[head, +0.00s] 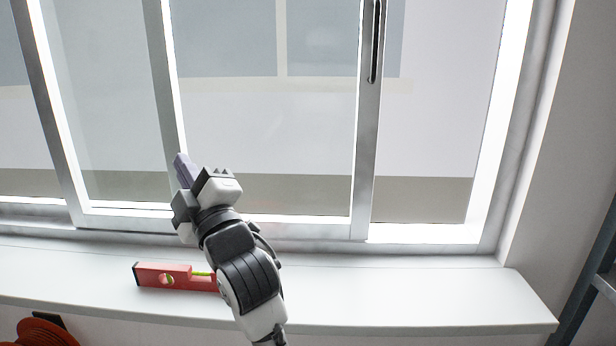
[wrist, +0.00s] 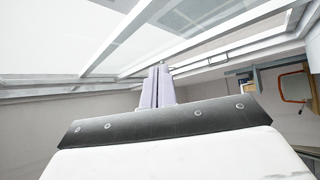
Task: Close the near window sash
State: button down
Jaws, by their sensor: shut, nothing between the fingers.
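The near window sash (head: 366,150) is a grey metal sliding frame with glass. Its right stile carries a dark upright recessed handle (head: 376,42). That stile stands apart from the right jamb (head: 520,120), with a wide gap between them. My gripper (head: 183,168) is shut and empty, in front of the lower left part of the sash glass, left of the handle stile. I cannot tell whether it touches anything. In the wrist view the fingers (wrist: 158,86) are together, with window frame bars beyond them. My gripper and wrist hide part of the bottom rail.
Another upright bar (head: 160,60) shows behind the glass. A red spirit level (head: 150,275) lies on the white sill (head: 420,295), partly behind my arm. The right sill is clear. An orange coiled item (head: 45,333) is at lower left, a dark blue metal frame (head: 585,285) at right.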

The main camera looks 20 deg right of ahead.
jog(key=w+d+f+g+h, duration=0.1)
jog(key=w+d+f+h, duration=0.15)
jog(key=d+h, duration=0.75)
jog(key=g, duration=0.3)
send_near(346, 168)
jog(key=s+a, duration=0.2)
jog(key=a, duration=0.2)
jog(key=w+p, duration=0.3)
jog(key=w, duration=0.6)
jog(key=shift+d+p, duration=0.2)
jog(key=shift+p, duration=0.2)
jog(key=d, duration=0.1)
jog(key=d+p, duration=0.1)
jog(key=d, duration=0.1)
jog(key=shift+s+p, duration=0.2)
jog(key=shift+p, duration=0.1)
jog(key=shift+s+d+f, duration=0.15)
jog(key=shift+d, duration=0.25)
jog(key=shift+d, duration=0.1)
